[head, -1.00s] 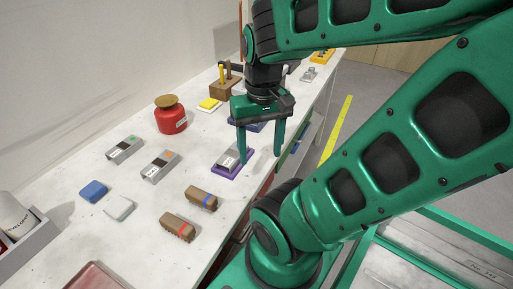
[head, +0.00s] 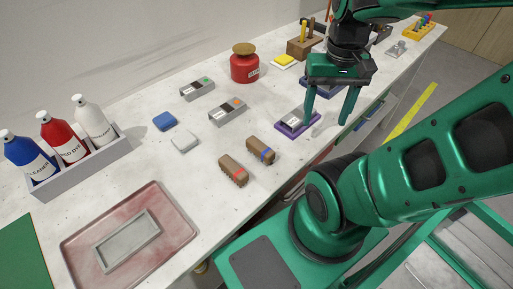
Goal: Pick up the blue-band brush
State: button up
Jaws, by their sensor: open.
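The blue-band brush (head: 261,150) is a brown block with a blue stripe, lying on the white bench near its front edge. A similar brush with a red band (head: 233,170) lies just to its left and nearer. My gripper (head: 326,117) is open and empty, fingers pointing down. It is up and to the right of the blue-band brush, over or beside a grey block on a purple base (head: 297,122). The gripper is apart from both brushes.
Grey blocks with green (head: 198,89) and orange (head: 228,111) marks, a blue pad (head: 164,121) and a white pad (head: 184,141) lie behind the brushes. A red pot (head: 244,67) stands farther back. A bottle tray (head: 84,165) and a reddish tray (head: 82,238) are at left.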

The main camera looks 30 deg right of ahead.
aim_at(267, 155)
jog(key=k, duration=1.2)
jog(key=u, duration=0.45)
jog(key=i, duration=0.7)
jog(key=u, duration=0.4)
